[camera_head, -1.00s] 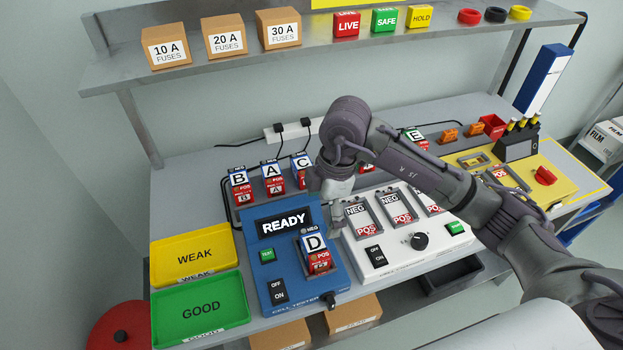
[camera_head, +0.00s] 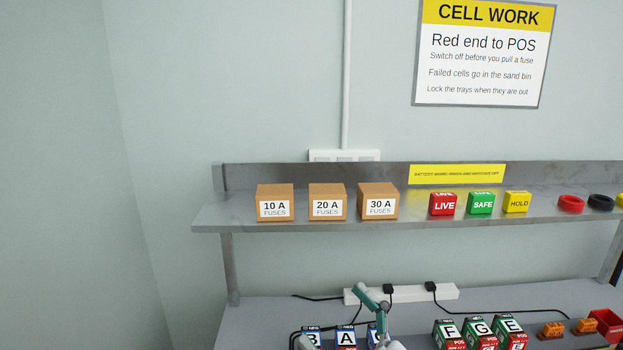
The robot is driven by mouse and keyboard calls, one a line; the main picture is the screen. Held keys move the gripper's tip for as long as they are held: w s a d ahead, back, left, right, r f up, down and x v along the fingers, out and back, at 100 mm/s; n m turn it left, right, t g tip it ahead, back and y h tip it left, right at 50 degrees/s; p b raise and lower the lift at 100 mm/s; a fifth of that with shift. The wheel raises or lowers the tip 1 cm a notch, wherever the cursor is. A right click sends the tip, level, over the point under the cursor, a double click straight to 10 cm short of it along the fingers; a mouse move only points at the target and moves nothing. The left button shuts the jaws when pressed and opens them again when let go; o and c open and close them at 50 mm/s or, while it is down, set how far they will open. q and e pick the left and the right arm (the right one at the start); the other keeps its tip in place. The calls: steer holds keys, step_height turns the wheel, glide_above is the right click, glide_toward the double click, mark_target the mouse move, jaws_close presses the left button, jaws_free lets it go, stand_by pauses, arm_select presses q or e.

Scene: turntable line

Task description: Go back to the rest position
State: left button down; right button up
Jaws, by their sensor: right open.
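My right gripper (camera_head: 372,301) shows at the bottom edge of the head view, in front of the bench, by the blue cells. Its jaws are open, and I see nothing held in them. Most of it and my right arm lie below the picture. My left gripper is not in view. Blue cells A (camera_head: 346,337) and B (camera_head: 312,338) stand just left of my right gripper. Another blue cell is mostly hidden behind the gripper. Green cells F (camera_head: 449,331), G (camera_head: 480,329) and E (camera_head: 511,327) stand to its right.
A metal shelf (camera_head: 300,217) spans above the bench, carrying fuse boxes (camera_head: 327,202), LIVE, SAFE and HOLD blocks (camera_head: 481,204) and rings (camera_head: 571,203). A power strip (camera_head: 440,292) with cables lies behind the cells. Orange pieces (camera_head: 553,330) sit at right. The tester and trays are out of view.

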steer(key=w+d+f+m+t+h, duration=0.3)
steer(key=d+f+m+t+h, duration=0.2)
steer(key=d+m+h, duration=0.6)
steer(key=s+d+f+m+g+h, duration=0.2)
steer(key=d+f+g+h, duration=0.15)
steer(key=f, duration=0.45)
steer(key=s+d+f+m+g+h, duration=0.1)
steer(key=s+d+f+g+h, duration=0.15)
steer(key=f+h, duration=0.35)
steer(key=s+f+n+g+y, duration=0.3)
steer(key=s+f+g, duration=0.95)
steer(key=s, duration=0.55)
steer(key=s+d+f+x, duration=0.1)
steer(key=s+x, duration=0.2)
steer(key=x, duration=1)
steer(key=s+d+x, duration=0.1)
steer(key=s+x, duration=0.2)
steer(key=x, duration=1.1)
steer(key=s+d+f+g, duration=0.1)
steer(key=s+d+f, duration=0.2)
steer(key=s+f, duration=1.4)
steer(key=shift+s+f+h+b, duration=0.25)
steer(key=shift+f+h+b, duration=0.05)
steer(key=shift+h+b, duration=0.05)
